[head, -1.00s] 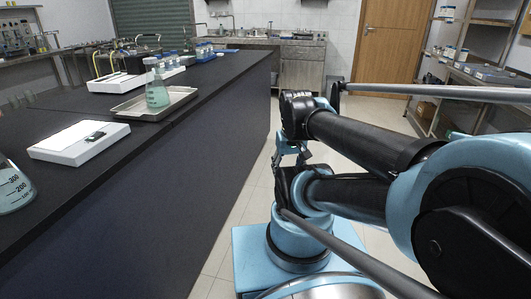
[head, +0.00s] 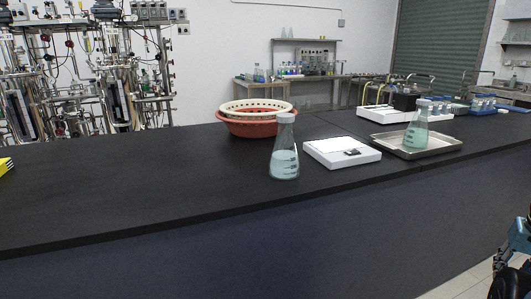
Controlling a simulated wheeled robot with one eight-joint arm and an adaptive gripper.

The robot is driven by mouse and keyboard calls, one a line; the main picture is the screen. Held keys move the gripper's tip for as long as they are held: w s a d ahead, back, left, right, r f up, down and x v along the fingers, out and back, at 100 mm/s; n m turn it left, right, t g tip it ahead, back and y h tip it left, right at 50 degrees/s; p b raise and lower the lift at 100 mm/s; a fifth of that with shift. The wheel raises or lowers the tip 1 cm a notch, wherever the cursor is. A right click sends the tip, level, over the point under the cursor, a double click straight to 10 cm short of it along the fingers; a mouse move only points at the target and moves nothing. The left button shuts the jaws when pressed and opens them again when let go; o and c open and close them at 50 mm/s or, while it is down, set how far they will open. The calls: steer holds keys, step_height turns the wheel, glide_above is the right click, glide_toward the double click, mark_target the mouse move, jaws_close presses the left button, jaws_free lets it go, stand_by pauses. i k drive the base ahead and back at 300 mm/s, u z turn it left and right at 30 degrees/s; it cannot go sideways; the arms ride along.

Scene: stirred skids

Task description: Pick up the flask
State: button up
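A conical glass flask (head: 285,162) with pale green-blue liquid and white markings stands upright on the black bench (head: 130,190), near its front edge. A second similar flask (head: 417,132) stands upright on a metal tray (head: 448,148) further right. Both flasks are clear of my arm. Only a small blue and black part of my arm shows at the lower right edge, well away from the flasks. I cannot make out my gripper's fingers there.
A white flat device (head: 330,148) lies between the flasks. A red basin (head: 250,127) with a pale perforated basin inside stands behind the near flask. A yellow object (head: 5,165) sits at the far left.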

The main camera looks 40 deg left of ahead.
mark_target(284, 164)
steer(key=u, duration=1.5)
steer(key=k, duration=0.85)
steer(key=u, duration=0.4)
steer(key=i, duration=1)
steer(key=z, duration=0.05)
steer(key=k, duration=0.2)
steer(key=u, duration=0.1)
